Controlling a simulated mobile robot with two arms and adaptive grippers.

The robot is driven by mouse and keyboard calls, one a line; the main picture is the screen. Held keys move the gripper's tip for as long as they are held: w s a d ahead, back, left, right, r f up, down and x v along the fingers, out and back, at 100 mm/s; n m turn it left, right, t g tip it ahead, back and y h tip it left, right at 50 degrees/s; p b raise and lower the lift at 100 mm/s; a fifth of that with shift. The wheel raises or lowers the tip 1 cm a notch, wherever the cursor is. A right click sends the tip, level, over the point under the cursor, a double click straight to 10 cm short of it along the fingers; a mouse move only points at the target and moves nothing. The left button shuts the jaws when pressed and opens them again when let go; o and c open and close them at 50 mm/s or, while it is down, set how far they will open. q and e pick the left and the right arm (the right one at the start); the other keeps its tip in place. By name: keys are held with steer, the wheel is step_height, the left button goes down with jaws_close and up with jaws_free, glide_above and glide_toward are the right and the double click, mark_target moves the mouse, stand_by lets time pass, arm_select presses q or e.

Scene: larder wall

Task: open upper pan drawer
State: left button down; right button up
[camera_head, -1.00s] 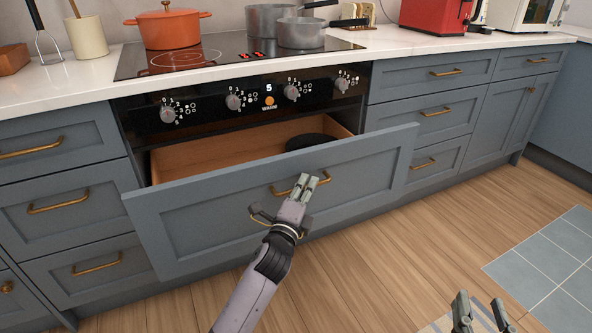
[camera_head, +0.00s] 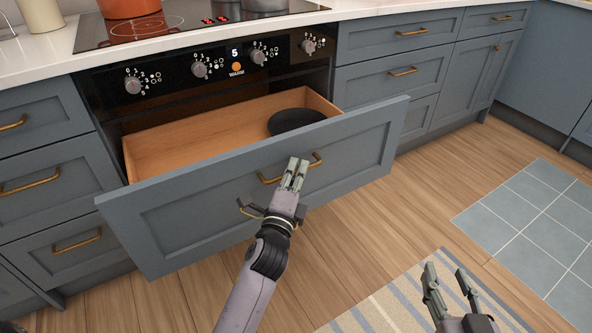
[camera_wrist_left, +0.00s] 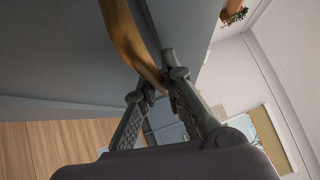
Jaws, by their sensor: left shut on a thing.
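The upper pan drawer (camera_head: 350,150) is a wide grey-blue front below the oven control panel, and it stands well open. Its wooden inside (camera_head: 190,143) shows, with a dark round pan (camera_head: 296,121) at the right. My left gripper (camera_head: 297,163) is shut on the drawer's brass handle (camera_head: 316,160). In the left wrist view the handle (camera_wrist_left: 128,40) passes between the fingers (camera_wrist_left: 155,82). My right gripper (camera_head: 447,272) is open and empty, low at the right above the rug.
The control panel (camera_head: 215,62) with several knobs and the hob (camera_head: 160,27) are above the drawer. An orange pot (camera_head: 130,8) sits on the hob. Closed drawers flank both sides. The wooden floor (camera_head: 345,225) at the right is clear, with a striped rug (camera_head: 385,300) in front.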

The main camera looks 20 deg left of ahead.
arm_select(q)
steer(key=c, duration=1.7)
jaws_free()
steer(key=s, duration=0.5)
steer(key=s+f, duration=0.1)
steer(key=s, duration=0.1)
steer(key=shift+s+d, duration=0.2)
steer(key=shift+d, duration=0.05)
